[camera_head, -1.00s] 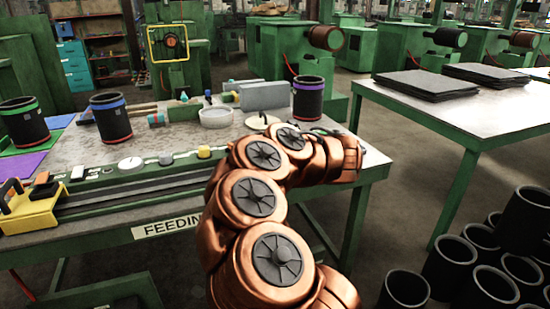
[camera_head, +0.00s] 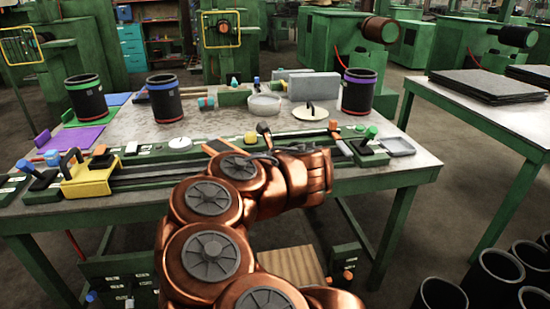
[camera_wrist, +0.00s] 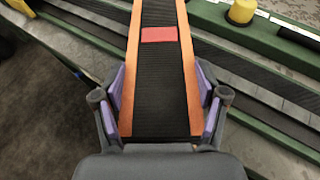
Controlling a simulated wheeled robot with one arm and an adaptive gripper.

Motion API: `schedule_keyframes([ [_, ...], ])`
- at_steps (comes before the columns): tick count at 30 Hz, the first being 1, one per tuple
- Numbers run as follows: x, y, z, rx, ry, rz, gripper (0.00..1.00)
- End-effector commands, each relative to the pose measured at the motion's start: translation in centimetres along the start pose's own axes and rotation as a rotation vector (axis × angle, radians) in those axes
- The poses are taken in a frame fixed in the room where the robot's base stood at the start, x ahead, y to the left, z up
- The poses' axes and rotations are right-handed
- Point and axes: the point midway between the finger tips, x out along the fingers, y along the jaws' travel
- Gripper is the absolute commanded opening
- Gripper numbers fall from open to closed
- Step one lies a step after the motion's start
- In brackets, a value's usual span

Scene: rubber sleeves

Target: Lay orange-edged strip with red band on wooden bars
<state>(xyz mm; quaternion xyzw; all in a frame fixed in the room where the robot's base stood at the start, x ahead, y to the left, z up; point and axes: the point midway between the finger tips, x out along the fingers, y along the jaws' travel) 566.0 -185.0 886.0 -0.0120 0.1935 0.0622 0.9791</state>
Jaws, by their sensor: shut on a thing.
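The orange-edged strip (camera_wrist: 158,75) is dark and ribbed, with a red band (camera_wrist: 159,34) across it. In the wrist view my gripper (camera_wrist: 160,105) has its purple-padded fingers on both long edges, shut on the strip's near end. The strip runs away from the gripper, above the green-edged bench rail. In the head view a bit of the orange-edged strip (camera_head: 222,146) shows beyond my copper arm, which hides most of the gripper. Brown wooden bars (camera_head: 141,98) seem to lie at the table's back, partly behind a black sleeve. A slatted wooden surface (camera_head: 293,266) shows low under the table.
On the worktable (camera_head: 240,125) stand black sleeves with green (camera_head: 86,98), blue (camera_head: 165,98) and purple (camera_head: 358,92) rims. A yellow fixture (camera_head: 92,178) and a long rail line the front edge. A white bowl (camera_head: 264,106) and grey blocks stand behind. More sleeves (camera_head: 497,280) stand right.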

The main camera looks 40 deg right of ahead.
Motion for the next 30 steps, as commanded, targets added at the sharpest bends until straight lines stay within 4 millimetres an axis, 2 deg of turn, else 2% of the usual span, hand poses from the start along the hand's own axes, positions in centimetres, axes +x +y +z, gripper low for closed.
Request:
schedule_keyframes([
  [1, 0.7, 1.4, 0.2, -0.005, 0.0, 0.016, 0.36],
  [12, 5.5, 10.2, 1.6, -0.037, 0.002, 0.093, 0.36],
  [24, 9.7, 18.0, 3.0, -0.066, 0.001, 0.16, 0.36],
  [25, 10.0, 18.6, 3.0, -0.068, 0.001, 0.166, 0.36],
  [30, 9.9, 18.3, 3.1, -0.062, -0.001, 0.161, 0.36],
])
